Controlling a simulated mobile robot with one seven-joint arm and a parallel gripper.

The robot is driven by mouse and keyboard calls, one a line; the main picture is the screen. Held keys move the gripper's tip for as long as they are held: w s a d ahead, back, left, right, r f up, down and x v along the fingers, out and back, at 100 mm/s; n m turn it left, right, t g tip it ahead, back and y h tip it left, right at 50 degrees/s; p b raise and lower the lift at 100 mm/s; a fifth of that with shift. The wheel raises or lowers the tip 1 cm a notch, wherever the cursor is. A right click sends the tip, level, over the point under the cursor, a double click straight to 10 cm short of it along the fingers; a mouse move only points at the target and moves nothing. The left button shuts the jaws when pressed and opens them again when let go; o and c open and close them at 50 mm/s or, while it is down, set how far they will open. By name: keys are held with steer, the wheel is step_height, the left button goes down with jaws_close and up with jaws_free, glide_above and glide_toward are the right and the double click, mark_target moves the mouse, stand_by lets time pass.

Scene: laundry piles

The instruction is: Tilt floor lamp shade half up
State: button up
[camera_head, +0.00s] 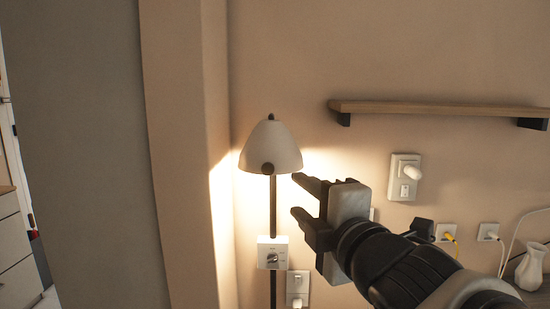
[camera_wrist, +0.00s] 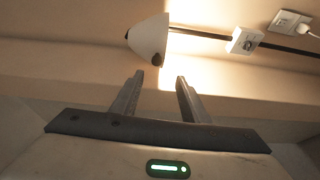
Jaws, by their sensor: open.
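The floor lamp's white dome shade (camera_head: 270,147) sits on a thin black pole (camera_head: 273,215), its opening facing down and light glowing around it. A dark round knob (camera_head: 267,168) is on its lower front. The shade also shows sideways in the wrist view (camera_wrist: 149,38), beyond the fingertips. My gripper (camera_head: 297,194) is open and empty, in the head view just right of the pole and a little below the shade's rim. In the wrist view, the two fingers (camera_wrist: 159,77) point toward the shade with a visible gap between them and it.
A white box with a dial (camera_head: 272,253) shows at the pole. A wooden shelf (camera_head: 440,108) is on the wall at upper right. Wall sockets and plugs (camera_head: 404,177) and a white vase (camera_head: 531,268) are at right. A wall corner (camera_head: 185,150) stands left of the lamp.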

mark_target(269, 169)
steer(key=shift+n, duration=0.3)
steer(key=x, duration=1.7)
steer(key=shift+w+a+r, duration=0.1)
steer(key=shift+a+r, duration=0.2)
steer(key=shift+a, duration=0.1)
jaws_close()
steer(key=shift+r, duration=0.15)
